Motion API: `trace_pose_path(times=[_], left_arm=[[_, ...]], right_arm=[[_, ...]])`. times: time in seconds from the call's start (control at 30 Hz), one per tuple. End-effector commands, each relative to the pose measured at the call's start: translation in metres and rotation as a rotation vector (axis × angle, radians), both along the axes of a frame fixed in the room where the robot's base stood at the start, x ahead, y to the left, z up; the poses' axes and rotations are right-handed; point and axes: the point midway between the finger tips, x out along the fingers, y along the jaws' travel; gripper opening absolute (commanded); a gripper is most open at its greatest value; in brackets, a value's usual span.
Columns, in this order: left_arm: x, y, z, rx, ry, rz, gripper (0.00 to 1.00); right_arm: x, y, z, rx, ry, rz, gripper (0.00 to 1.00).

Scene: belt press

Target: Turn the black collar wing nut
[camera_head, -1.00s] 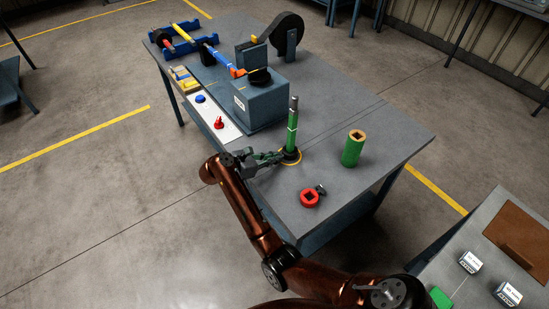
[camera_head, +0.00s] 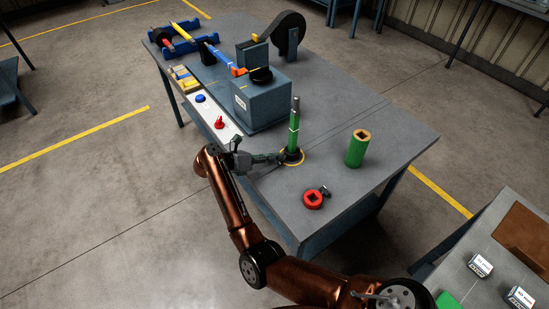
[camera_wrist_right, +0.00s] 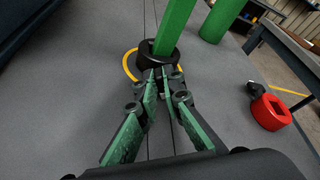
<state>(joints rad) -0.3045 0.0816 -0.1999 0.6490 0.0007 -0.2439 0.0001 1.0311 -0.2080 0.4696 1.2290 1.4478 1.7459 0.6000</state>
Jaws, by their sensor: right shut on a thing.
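A black collar (camera_head: 292,157) sits around the foot of an upright green post (camera_head: 294,127) on the table, inside a yellow ring mark. The collar (camera_wrist_right: 158,61) also shows in the right wrist view, with the green post (camera_wrist_right: 175,25) rising from it. My right gripper (camera_head: 279,158) reaches the collar from the left, low over the table. In the right wrist view its fingertips (camera_wrist_right: 161,84) are closed together at the collar's near side, on the wing nut, which they mostly hide. My left gripper is in neither view.
A red collar (camera_head: 313,200) with a small black wing nut lies to the right, near the table's front edge. A green cylinder (camera_head: 357,149) stands behind it. A grey-blue machine block (camera_head: 262,103) stands left of the post. The table between them is clear.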

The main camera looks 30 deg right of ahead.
Motion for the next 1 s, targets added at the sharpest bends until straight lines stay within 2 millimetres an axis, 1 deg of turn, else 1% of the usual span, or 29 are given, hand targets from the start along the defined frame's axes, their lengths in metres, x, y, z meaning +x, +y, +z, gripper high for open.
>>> trace_pose_path(times=[0.1,0.3,0.8,1.0], left_arm=[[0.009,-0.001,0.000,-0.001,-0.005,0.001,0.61],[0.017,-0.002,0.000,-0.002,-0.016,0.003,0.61],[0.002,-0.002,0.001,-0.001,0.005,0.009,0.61],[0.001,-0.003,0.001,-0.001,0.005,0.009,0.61]], right_arm=[[0.000,0.000,-0.002,0.000,0.019,-0.001,0.00],[0.000,0.000,-0.001,-0.001,0.031,0.000,0.00],[0.000,0.000,0.000,-0.003,0.038,0.000,0.00],[0.000,0.000,0.000,-0.003,0.038,0.001,0.00]])
